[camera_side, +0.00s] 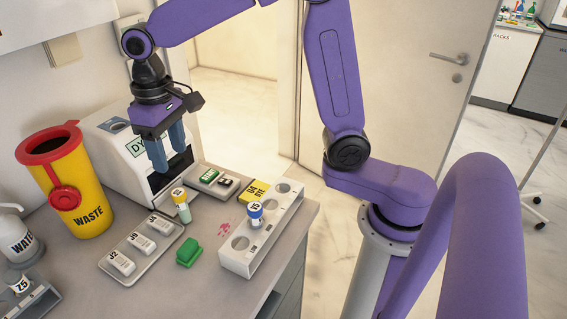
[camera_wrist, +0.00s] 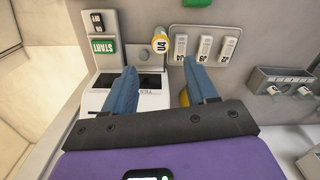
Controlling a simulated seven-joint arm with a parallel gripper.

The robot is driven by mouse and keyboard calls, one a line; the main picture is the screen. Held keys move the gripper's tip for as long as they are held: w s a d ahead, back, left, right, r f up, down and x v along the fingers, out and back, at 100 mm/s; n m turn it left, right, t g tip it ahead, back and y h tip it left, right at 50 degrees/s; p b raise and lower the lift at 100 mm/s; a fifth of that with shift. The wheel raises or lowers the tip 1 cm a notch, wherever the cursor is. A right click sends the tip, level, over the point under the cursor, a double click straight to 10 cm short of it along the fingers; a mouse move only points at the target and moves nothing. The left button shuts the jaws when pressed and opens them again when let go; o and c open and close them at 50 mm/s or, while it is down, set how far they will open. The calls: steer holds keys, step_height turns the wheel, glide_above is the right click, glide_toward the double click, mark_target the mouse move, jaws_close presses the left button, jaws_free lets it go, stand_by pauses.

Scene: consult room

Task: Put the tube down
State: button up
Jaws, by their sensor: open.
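A tray (camera_side: 160,250) holds three labelled white pieces. A white rack (camera_side: 241,263) holds a blue-capped tube (camera_side: 254,211).

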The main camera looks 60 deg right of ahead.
steer(key=s+d+n, duration=0.1)
steer(key=s+n, duration=0.1)
steer(key=s, duration=0.3)
steer(key=s+d+f+n, duration=0.1)
steer(key=s+d+n, duration=0.1)
steer(key=s, duration=0.4)
steer(key=shift+s+d+f+n, duration=0.2)
steer(key=shift+s+d+n, duration=0.05)
steer(key=shift+d+n, duration=0.05)
steer(key=shift+o, duration=0.3)
steer(key=s+d+f+n, duration=0.1)
steer(key=s+d+n, duration=0.1)
steer(key=s+d, duration=0.2)
steer(key=s+d+f+n, duration=0.2)
steer(key=s+d+n, duration=0.1)
steer(key=s, duration=0.7)
steer(key=shift+d+f+n, duration=0.2)
steer(key=shift+d+n, duration=0.1)
steer(key=shift+d, duration=0.05)
steer(key=shift+s, duration=0.1)
